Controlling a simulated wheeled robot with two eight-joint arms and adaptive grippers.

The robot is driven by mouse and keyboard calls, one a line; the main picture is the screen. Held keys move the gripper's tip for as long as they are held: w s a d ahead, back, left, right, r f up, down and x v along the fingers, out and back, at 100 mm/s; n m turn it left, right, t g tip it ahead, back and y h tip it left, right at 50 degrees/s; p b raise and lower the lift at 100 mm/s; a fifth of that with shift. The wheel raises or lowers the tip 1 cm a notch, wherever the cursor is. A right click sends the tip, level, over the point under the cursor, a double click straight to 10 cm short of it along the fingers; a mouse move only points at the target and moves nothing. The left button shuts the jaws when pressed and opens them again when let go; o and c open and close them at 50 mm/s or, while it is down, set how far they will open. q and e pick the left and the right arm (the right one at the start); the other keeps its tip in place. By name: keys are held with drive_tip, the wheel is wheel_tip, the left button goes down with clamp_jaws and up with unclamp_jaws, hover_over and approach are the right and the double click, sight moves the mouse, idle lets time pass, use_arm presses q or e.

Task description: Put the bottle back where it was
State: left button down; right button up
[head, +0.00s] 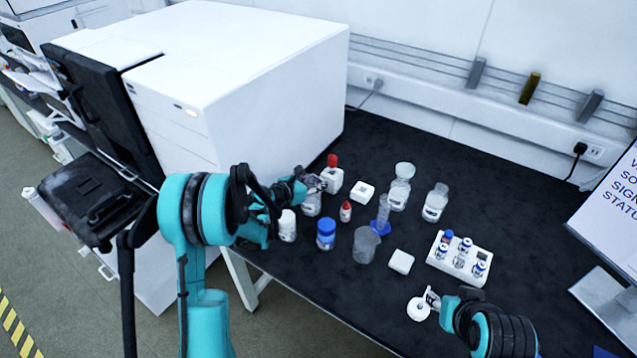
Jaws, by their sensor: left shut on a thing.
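My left gripper (314,184) reaches in from the left over the bottle group and is shut at the top of a clear labelled bottle (311,206). The gripper hides that bottle's upper part. A white bottle with a red cap (332,178) stands just behind the gripper. Whether the held bottle touches the table is hard to tell. My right gripper (430,299) is low at the front right, beside a round white piece (418,309). I cannot tell whether its fingers grip that piece.
The black table (375,145) holds a white bottle (287,226), a blue-capped jar (326,234), a small red-capped bottle (345,211), a beaker (366,245), clear bottles (400,188) (435,203) and a vial rack (458,262). A large white instrument (230,75) stands behind left; a sign (615,205) stands right.

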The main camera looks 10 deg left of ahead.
use_arm(q)
drive_tip(key=shift+f, duration=0.15)
drive_tip(key=c, duration=1.1)
unclamp_jaws()
